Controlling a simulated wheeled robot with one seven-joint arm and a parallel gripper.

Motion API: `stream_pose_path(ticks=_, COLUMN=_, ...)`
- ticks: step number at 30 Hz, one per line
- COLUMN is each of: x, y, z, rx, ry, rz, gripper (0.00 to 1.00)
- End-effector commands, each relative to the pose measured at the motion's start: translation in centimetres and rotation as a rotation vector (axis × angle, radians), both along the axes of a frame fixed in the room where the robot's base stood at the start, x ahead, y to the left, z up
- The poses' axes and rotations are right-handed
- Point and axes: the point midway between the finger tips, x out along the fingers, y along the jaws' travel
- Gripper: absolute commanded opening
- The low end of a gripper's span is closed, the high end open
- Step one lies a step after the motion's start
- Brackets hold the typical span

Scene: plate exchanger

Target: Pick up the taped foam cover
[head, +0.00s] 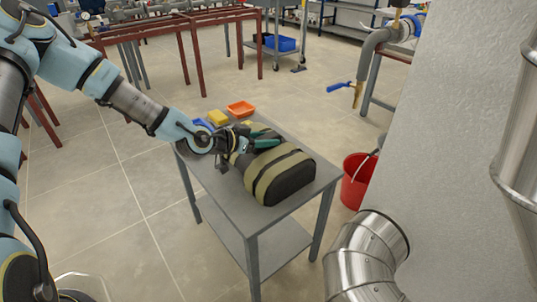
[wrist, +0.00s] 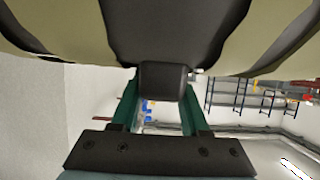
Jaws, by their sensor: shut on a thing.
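The taped foam cover (head: 293,182) is a dark, rounded block with beige tape bands. In the head view it is at the right part of the small grey table (head: 222,190) and appears to rest on its top; a small gap beneath cannot be ruled out. My gripper (head: 262,141) reaches it from the left, at its upper back side. In the wrist view the cover (wrist: 165,25) fills the top. My green fingers (wrist: 162,100) stand on both sides of a dark tab (wrist: 162,80) on the cover and are shut on it. The fingertips are partly hidden.
A yellow block (head: 217,118), an orange tray (head: 240,108) and a blue item (head: 201,123) sit at the table's back. A red bucket (head: 357,182) stands right of the table. A metal pipe elbow (head: 368,255) and a grey wall (head: 440,150) bound the right.

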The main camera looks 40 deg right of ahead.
Motion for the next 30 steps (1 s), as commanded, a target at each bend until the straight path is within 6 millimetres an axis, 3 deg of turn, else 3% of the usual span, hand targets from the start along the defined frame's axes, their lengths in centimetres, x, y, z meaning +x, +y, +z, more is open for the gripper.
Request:
stream_pose_path(ticks=3, x=0.0, y=0.01, z=0.0, rx=0.0, ry=0.0, rz=0.0, gripper=0.0)
stream_pose_path(ticks=30, x=0.01, y=-0.02, z=0.05, rx=-0.001, ry=0.0, rz=0.0, gripper=0.0)
